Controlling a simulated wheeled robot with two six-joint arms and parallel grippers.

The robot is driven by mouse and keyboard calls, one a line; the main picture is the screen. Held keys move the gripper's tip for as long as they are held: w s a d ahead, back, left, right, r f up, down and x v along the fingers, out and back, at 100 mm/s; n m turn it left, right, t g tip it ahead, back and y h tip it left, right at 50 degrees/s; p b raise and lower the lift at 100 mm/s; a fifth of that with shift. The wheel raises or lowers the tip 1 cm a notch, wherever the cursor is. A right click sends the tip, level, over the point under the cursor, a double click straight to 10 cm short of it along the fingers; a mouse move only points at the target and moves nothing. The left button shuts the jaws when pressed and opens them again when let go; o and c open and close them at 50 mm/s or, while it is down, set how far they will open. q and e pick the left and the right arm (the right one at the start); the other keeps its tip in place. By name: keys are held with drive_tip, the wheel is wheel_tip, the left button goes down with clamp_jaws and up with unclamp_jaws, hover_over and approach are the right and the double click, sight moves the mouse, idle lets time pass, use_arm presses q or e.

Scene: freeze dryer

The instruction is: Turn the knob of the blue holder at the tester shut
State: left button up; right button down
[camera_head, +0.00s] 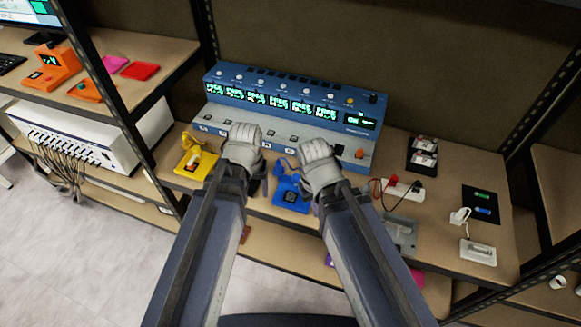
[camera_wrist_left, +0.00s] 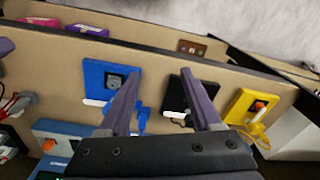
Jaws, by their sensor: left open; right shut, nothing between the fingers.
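The blue holder (camera_head: 292,196) lies on the bench in front of the blue tester (camera_head: 322,125). In the left wrist view the blue holder (camera_wrist_left: 98,75) shows a dark grey square part on top; I cannot tell how its knob stands. My left gripper (camera_head: 244,150) is in front of the tester, left of the blue holder. In the left wrist view its fingers (camera_wrist_left: 163,98) are apart and empty, one overlapping the blue holder's edge, the other near the black holder (camera_wrist_left: 176,84). My right gripper (camera_head: 320,170) is right of the blue holder; its fingertips are mostly hidden.
A yellow holder (camera_head: 197,163) lies left of my left gripper. To the right are a white power strip (camera_head: 405,190), a grey tray (camera_head: 402,236) and a black stand (camera_head: 423,155). Dark rack posts (camera_head: 110,90) stand at the left. The bench's right part has some free room.

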use_arm(q)
drive_tip(key=w+d+r+n, duration=0.1)
drive_tip(key=w+d+n, duration=0.35)
drive_tip(key=w, duration=0.25)
drive_tip(key=n, duration=0.5)
hover_over(296, 176)
drive_tip(key=shift+r+p, duration=0.15)
drive_tip(key=shift+p, duration=0.2)
wheel_tip(296, 176, down, 8)
drive_tip(key=b, duration=0.8)
drive_tip(key=shift+r, duration=0.1)
drive_tip(key=shift+c, duration=0.2)
clamp_jaws()
